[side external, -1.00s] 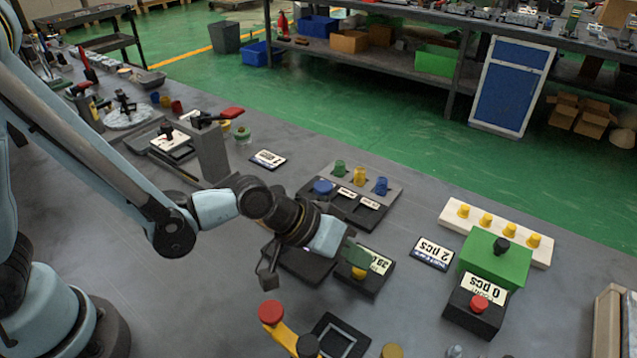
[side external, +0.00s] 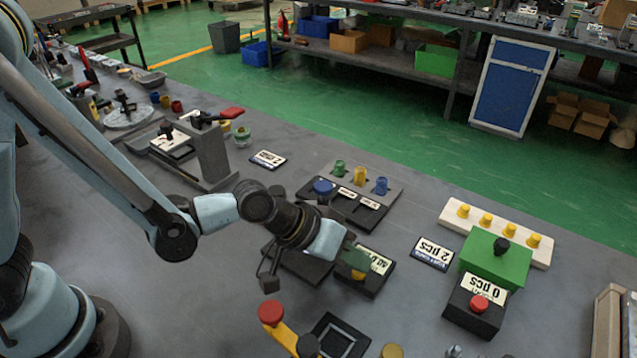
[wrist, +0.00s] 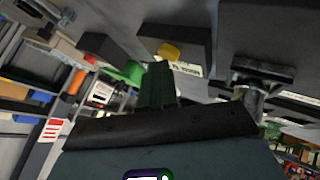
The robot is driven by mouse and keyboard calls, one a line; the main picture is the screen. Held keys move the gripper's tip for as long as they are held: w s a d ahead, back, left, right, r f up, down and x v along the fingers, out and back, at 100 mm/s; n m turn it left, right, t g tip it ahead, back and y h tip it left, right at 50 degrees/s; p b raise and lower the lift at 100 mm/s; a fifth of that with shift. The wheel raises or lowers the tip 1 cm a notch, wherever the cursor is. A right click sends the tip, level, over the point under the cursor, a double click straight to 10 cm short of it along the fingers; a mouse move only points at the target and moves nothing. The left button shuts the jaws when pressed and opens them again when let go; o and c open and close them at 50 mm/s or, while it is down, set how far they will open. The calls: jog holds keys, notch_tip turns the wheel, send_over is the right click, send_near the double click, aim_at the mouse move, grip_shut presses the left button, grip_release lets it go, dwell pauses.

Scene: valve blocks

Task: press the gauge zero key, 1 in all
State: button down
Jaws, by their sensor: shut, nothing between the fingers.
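The gauge is a dark box (side external: 373,287) with a white display (side external: 379,263) and a yellow key (side external: 358,275), right of centre in the side view. The key also shows in the wrist view (wrist: 169,51), just beyond my fingers. My gripper (side external: 356,263) is shut and empty, its green fingers pointing down close above the key. The fingers hide part of the key in the side view. I cannot tell whether they touch it. In the wrist view the shut fingers (wrist: 157,85) stand in the middle.
A dark flat plate (side external: 305,266) lies left of the gauge. A red-knobbed yellow lever (side external: 273,316) stands in front. A green block (side external: 495,260) and a counter box with a red button (side external: 478,304) stand right. A block of coloured knobs (side external: 360,187) is behind.

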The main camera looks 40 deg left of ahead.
aim_at(353, 271)
jog(key=shift+r, duration=0.9)
jog(key=shift+r, duration=2.5)
